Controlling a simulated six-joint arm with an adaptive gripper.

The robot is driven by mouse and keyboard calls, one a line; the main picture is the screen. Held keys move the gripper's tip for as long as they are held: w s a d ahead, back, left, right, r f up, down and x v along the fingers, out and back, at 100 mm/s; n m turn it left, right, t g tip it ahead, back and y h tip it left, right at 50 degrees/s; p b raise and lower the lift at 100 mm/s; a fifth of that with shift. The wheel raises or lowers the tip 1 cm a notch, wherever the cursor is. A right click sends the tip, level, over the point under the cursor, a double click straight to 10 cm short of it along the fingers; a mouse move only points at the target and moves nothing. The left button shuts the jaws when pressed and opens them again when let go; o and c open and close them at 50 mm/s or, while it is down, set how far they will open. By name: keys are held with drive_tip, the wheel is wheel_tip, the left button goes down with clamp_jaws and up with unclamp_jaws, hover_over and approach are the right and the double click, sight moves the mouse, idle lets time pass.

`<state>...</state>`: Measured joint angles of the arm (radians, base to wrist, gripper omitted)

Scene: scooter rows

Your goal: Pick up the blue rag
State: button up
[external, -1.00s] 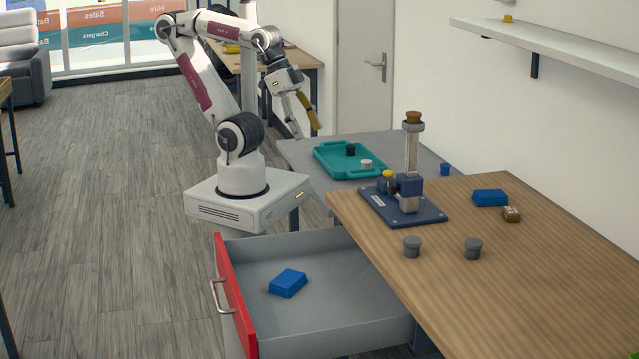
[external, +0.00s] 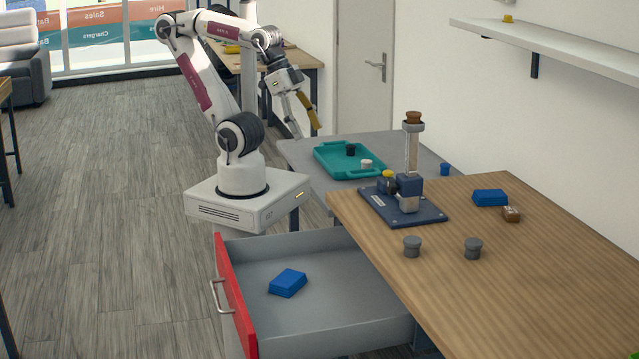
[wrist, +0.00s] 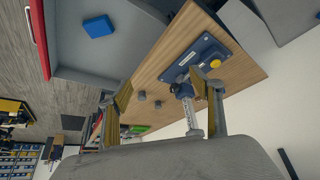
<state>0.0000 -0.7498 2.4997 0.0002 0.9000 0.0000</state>
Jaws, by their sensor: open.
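A folded blue rag (external: 288,282) lies in the open drawer (external: 340,325) with the red front. It also shows in the wrist view (wrist: 98,27) at the upper left. A second folded blue cloth (external: 490,198) lies on the wooden table (external: 560,270) at the right. My gripper (external: 306,128) hangs above the grey table's far left side, well away from both blue cloths. In the wrist view its two yellow-padded fingers (wrist: 165,95) are spread apart with nothing between them.
A teal tray (external: 328,164) holds a black and a white piece on the grey table. A blue fixture (external: 403,214) with a tall post stands on the wooden table. Two grey knobs (external: 412,246) and a brown block (external: 512,214) stand nearby. The floor at left is clear.

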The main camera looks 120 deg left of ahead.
drive_tip(key=w+a+r+n+y, duration=0.1)
drive_tip(key=w+a+r, duration=0.1)
drive_tip(key=w+a, duration=0.5)
drive_tip(key=w+a+r+y, duration=0.2)
drive_tip(key=w+a+r, duration=0.15)
drive_tip(key=w, duration=0.75)
drive_tip(key=w+a+r+n+y, duration=0.1)
drive_tip(key=w+a+r, duration=0.1)
drive_tip(key=w+a, duration=0.55)
drive_tip(key=w+a+f+n+g, duration=0.15)
drive_tip(key=w+a+f, duration=0.25)
drive_tip(key=w+f, duration=0.5)
drive_tip(key=w+f+n+h, duration=0.1)
drive_tip(key=w+f+n, duration=0.2)
drive_tip(key=w+f, duration=0.3)
wheel_tip(320, 180, down, 5)
drive_tip(key=shift+w+a+f+h, duration=0.2)
drive_tip(key=shift+w+h, duration=0.05)
drive_tip(key=shift+h, duration=0.05)
drive_tip(key=shift+f+g, duration=0.1)
drive_tip(key=shift+g, duration=0.15)
